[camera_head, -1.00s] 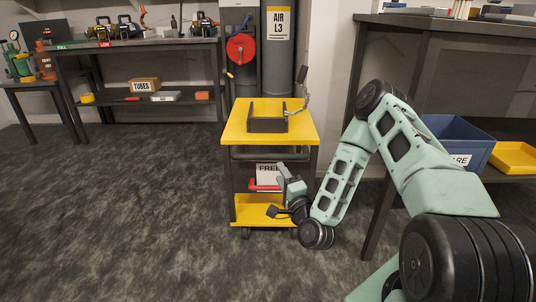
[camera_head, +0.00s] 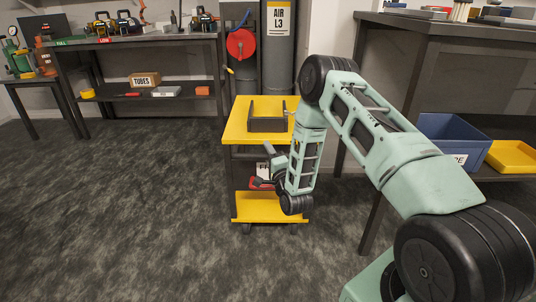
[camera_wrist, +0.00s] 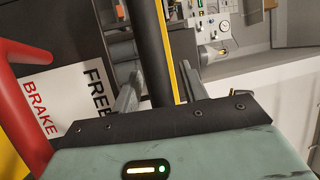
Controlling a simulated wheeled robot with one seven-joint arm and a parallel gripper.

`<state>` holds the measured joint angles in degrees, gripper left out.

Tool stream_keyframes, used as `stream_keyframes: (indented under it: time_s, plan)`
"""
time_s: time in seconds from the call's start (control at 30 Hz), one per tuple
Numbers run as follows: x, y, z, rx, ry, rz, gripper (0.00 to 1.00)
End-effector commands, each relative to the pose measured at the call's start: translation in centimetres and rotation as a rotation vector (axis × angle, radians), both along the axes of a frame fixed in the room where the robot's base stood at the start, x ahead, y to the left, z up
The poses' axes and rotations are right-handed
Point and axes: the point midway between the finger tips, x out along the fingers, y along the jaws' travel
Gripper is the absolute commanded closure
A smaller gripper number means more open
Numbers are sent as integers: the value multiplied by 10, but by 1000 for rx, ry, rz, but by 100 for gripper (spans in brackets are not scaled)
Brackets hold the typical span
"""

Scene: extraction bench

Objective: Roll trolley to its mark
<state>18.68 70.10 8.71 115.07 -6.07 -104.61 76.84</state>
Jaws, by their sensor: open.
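The trolley (camera_head: 236,133) stands upright with a yellow top shelf and a yellow lower shelf (camera_head: 270,208). A dark tray-like holder (camera_head: 267,124) sits on top. A red brake lever (camera_head: 259,184) shows low on the trolley, and large in the wrist view (camera_wrist: 22,110), beside a white plate (camera_wrist: 68,92) reading BRAKE and FREE. My gripper (camera_head: 272,166) is in front of the trolley, between its shelves. In the wrist view my gripper (camera_wrist: 160,86) has its fingers apart, with a dark post (camera_wrist: 153,45) seen between them. I cannot tell whether they touch it. No floor mark is visible.
Grey gas cylinders (camera_head: 278,65) and a red reel (camera_head: 240,44) stand behind the trolley. A dark bench (camera_head: 452,36) is close on the right, with a blue bin (camera_head: 440,138) and yellow tray (camera_head: 512,155) beneath. A workbench (camera_head: 130,44) is back left. The floor (camera_head: 120,220) left and front is clear.

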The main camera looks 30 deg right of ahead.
Motion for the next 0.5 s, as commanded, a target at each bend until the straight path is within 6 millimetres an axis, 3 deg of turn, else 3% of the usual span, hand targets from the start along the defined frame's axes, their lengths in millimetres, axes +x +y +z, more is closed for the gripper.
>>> stream_keyframes:
  time_s: [0.37,0.5]
  plan:
    - [5,-1,2,0,1,1,57]
    - [5,-1,1,0,1,1,96]
